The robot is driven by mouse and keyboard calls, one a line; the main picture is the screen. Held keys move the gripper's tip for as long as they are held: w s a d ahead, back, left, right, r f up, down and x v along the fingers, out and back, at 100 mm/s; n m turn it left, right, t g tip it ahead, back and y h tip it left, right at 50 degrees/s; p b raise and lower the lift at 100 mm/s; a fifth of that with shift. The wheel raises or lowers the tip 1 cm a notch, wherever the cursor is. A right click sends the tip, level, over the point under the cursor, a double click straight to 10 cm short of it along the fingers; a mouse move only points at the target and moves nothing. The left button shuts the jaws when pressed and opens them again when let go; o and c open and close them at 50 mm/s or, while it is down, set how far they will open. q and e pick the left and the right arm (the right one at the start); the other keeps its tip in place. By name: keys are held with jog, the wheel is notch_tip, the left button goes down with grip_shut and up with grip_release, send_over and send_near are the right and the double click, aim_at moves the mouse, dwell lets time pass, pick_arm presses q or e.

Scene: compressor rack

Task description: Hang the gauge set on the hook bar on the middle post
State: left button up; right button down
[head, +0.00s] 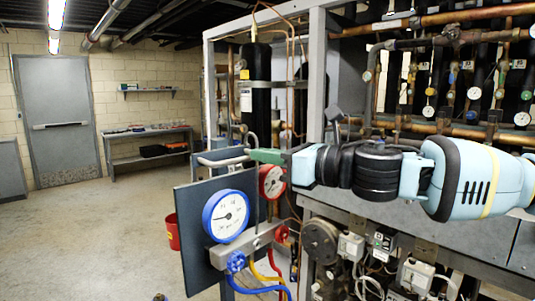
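The gauge set has a blue gauge (226,215) and a red gauge (272,181) on a grey manifold (245,245), with knobs and coloured hoses below. It is upright in front of a dark panel. A thin dark hanger rises from it and curves over at the top. My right gripper (256,156) comes in from the right, its green fingers level across the hanger just below the curve. The fingers overlap from this side, so their gap is hidden. The pale middle post (317,75) stands behind the gripper; a dark piece (335,114) sticks out beside it, possibly the hook bar. My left gripper is out of view.
Pipes, valves and small gauges crowd the rack at right. A red bucket (173,231) stands on the floor behind the panel. The floor (90,240) at left is clear up to a workbench (150,150).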

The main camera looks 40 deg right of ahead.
jog(key=shift+s+r+p, duration=0.4)
jog(key=shift+s, duration=0.35)
dwell(0.3)
jog(key=s, duration=0.7)
jog(key=shift+s+d, duration=0.25)
jog(key=shift+s, duration=0.15)
dwell(0.4)
jog(key=shift+w+f, duration=0.1)
jog(key=shift+f, duration=0.05)
dwell(1.0)
